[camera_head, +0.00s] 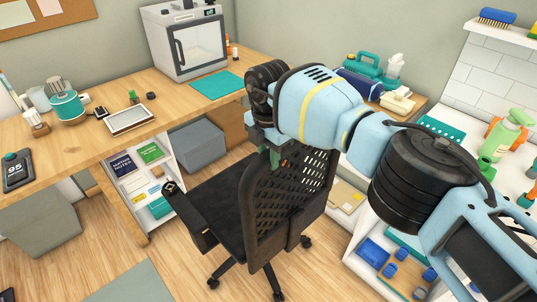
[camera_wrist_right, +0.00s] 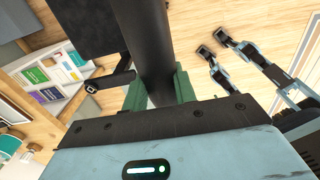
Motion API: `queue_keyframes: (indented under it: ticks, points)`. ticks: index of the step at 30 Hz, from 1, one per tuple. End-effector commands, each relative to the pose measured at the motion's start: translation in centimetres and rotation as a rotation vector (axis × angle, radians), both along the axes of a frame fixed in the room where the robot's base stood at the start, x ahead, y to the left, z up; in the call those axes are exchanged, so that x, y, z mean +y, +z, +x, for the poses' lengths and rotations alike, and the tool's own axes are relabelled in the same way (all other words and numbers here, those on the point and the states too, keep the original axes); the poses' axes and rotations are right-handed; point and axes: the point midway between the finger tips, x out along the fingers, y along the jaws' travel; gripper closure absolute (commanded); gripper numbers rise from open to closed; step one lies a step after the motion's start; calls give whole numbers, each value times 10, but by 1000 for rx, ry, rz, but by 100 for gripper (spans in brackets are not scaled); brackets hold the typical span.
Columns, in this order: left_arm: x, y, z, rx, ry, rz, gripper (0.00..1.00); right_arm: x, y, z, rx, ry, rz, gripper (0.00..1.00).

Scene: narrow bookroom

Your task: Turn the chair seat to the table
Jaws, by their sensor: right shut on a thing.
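The black office chair stands on the wood floor, with its mesh backrest (camera_head: 290,195) on the right and its dark seat (camera_head: 222,198) to the left, on the desk side. One armrest (camera_head: 188,212) shows at the left. The wooden table (camera_head: 75,150) runs along the wall to the left and behind the chair. My right gripper (camera_head: 275,155) is at the top of the backrest. In the right wrist view, its green fingers (camera_wrist_right: 158,90) are shut around a dark bar (camera_wrist_right: 145,40) of the chair. My left gripper is not clearly in view.
A white shelf unit (camera_head: 150,188) and a grey box (camera_head: 198,145) stand under the table. A grey bin (camera_head: 40,222) is at the left. White shelving (camera_head: 375,282) with blue items stands right of the chair. Floor shows in front of the chair.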

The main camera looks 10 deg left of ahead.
Motion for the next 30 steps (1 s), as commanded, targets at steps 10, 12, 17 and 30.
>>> queue_keyframes:
  ticks: [10,12,17,30]
  points:
    - [0,-1,-1,2,0,0,24,1,-1,-1,2,2,1,100]
    - [0,-1,-1,2,0,0,24,1,-1,-1,2,2,1,64]
    - [0,-1,-1,2,-1,1,24,1,-1,0,1,1,1,51]
    - [0,0,0,0,-1,1,24,0,24,0,-3,1,1,51]
